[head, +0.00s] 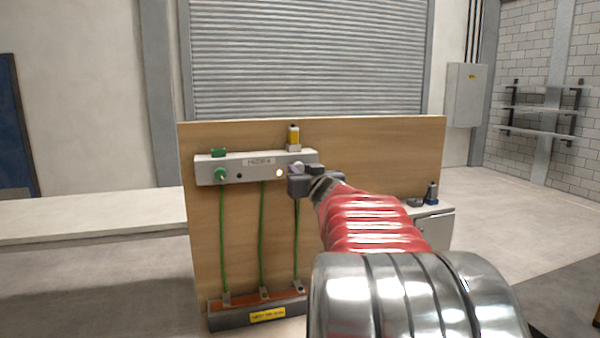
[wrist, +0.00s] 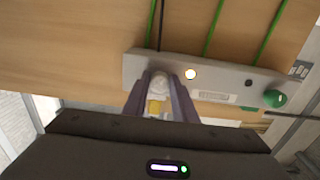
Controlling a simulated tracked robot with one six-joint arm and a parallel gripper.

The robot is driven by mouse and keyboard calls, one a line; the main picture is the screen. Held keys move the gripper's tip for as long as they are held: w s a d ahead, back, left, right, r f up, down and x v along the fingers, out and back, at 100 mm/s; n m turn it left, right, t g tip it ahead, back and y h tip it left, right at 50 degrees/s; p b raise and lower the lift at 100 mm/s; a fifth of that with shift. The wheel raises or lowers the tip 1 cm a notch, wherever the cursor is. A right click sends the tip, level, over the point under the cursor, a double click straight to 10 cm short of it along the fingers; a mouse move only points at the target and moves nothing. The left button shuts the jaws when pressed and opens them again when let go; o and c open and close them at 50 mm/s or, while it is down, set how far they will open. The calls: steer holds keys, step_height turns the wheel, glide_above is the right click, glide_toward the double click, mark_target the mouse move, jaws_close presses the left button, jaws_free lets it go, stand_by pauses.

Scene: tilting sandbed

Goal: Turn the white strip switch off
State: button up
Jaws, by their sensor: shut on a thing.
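A pale strip box (head: 240,172) is fixed near the top of a wooden panel. It bears a label, a green knob (head: 221,175), a dark hole and a lit lamp (head: 279,173). At its right end is the white switch knob (head: 297,166), mostly hidden by my gripper (head: 300,179). In the wrist view, turned over, the white knob (wrist: 160,84) sits between the two fingers of my gripper (wrist: 160,80), which is shut on it. The lamp (wrist: 190,74) glows beside the fingers. The knob's exact turn is hard to tell.
A yellow-topped part (head: 293,137) and a green block (head: 218,153) stand on the strip's upper edge. Green cables (head: 262,230) run down to a floor-level box (head: 258,311). A white bench (head: 90,213) is at left, a small cabinet (head: 435,233) at right.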

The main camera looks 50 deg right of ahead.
steer(key=shift+w+a+n, duration=0.1)
steer(key=shift+n, duration=0.5)
steer(key=n, duration=0.4)
steer(key=shift+r+n, duration=0.1)
steer(key=shift+n, duration=0.2)
steer(key=n, duration=0.6)
steer(key=shift+n, duration=0.3)
steer(key=o, duration=1)
steer(key=shift+o, duration=0.2)
